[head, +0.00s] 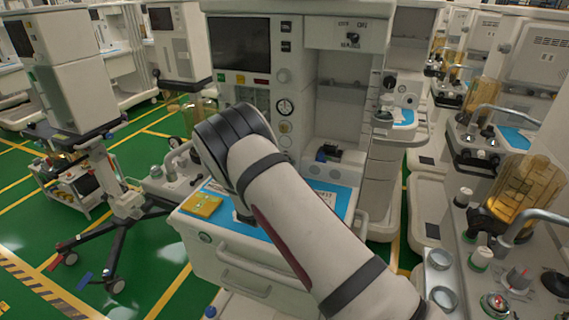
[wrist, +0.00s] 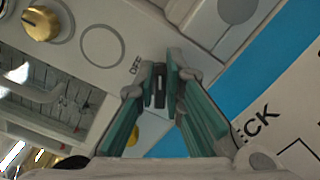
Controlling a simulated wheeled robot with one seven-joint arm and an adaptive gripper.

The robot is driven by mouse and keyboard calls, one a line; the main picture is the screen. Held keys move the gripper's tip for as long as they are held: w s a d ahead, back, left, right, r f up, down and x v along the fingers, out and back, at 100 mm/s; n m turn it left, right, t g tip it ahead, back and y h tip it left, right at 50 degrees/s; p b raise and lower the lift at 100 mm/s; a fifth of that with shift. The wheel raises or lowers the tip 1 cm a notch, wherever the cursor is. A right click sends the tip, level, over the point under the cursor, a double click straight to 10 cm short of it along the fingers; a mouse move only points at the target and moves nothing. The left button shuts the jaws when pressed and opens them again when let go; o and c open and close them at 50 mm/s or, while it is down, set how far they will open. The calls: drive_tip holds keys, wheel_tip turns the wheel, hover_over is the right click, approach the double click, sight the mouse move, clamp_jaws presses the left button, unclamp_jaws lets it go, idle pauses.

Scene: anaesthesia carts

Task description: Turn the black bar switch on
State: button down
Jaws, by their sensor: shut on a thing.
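The black bar switch (wrist: 159,88) shows in the wrist view as a narrow dark bar between my fingertips, on a pale panel. The printed word OFF (wrist: 137,65) is just left of it. My gripper (wrist: 160,84) has teal-lined fingers whose tips are closed on both sides of the bar. The fingers cover much of the switch, so its exact angle is hard to tell. In the head view my arm hides the switch and most of the gripper, in front of the central cart (head: 235,250).
In the wrist view a gold knob (wrist: 40,22) sits upper left and a blue-edged printed sheet (wrist: 290,110) lies right. In the head view a yellow pad (head: 202,205) lies on the cart top. Other carts stand close right; green floor (head: 160,255) is open at left.

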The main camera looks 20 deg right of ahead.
drive_tip(key=m, duration=0.3)
drive_tip(key=f+m, duration=0.1)
drive_tip(key=m, duration=0.2)
drive_tip(key=shift+s+d+p, duration=0.1)
drive_tip(key=shift+p, duration=0.2)
drive_tip(key=shift+f, duration=0.1)
idle(0.3)
drive_tip(key=c, duration=1.7)
unclamp_jaws()
drive_tip(key=v, duration=1.2)
